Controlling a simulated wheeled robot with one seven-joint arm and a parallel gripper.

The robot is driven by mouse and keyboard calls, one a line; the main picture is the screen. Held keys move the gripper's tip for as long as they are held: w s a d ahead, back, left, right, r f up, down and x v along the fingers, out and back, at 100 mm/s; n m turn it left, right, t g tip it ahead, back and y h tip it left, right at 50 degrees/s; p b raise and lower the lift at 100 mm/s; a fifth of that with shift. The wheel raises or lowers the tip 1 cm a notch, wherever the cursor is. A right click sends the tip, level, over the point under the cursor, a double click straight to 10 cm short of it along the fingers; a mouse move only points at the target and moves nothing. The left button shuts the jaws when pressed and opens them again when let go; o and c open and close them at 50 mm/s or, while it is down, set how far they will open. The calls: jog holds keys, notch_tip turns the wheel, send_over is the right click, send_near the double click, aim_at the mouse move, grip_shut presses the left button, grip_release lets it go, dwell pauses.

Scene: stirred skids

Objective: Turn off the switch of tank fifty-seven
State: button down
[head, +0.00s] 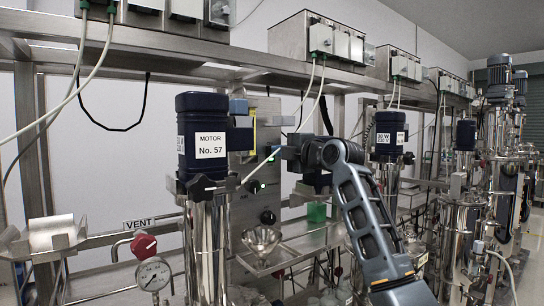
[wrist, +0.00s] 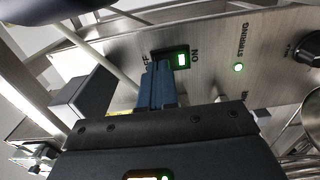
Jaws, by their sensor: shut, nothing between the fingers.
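The dark blue motor labelled "MOTOR No. 57" (head: 210,145) stands on its steel tank column. Behind it is a steel control panel (head: 242,212), with the same panel filling much of the wrist view (wrist: 215,85). On it a black-framed switch (wrist: 182,60) glows green at its ON end; its other end is largely behind my fingers, with a partly hidden label there. My gripper (wrist: 158,66) is shut and empty, its blue fingers at the switch's edge beside the lit part. I cannot tell whether they touch. In the head view my gripper (head: 279,153) reaches the panel from the right.
A green STIRRING lamp (wrist: 239,67) and a black knob (wrist: 306,47) are on the panel. A pressure gauge (head: 153,274) with a red valve handle (head: 143,245) is at lower left. Another motor (head: 387,133) stands beyond my arm. Cables hang above.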

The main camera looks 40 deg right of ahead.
jog(key=shift+w, duration=0.25)
jog(key=shift+w, duration=0.3)
jog(key=shift+s, duration=0.1)
jog(key=shift+s+b, duration=0.3)
jog(key=shift+s, duration=0.35)
jog(key=shift+s, duration=0.1)
jog(key=s+b, duration=0.1)
jog(key=s, duration=0.5)
jog(key=shift+s, duration=0.4)
dwell(0.4)
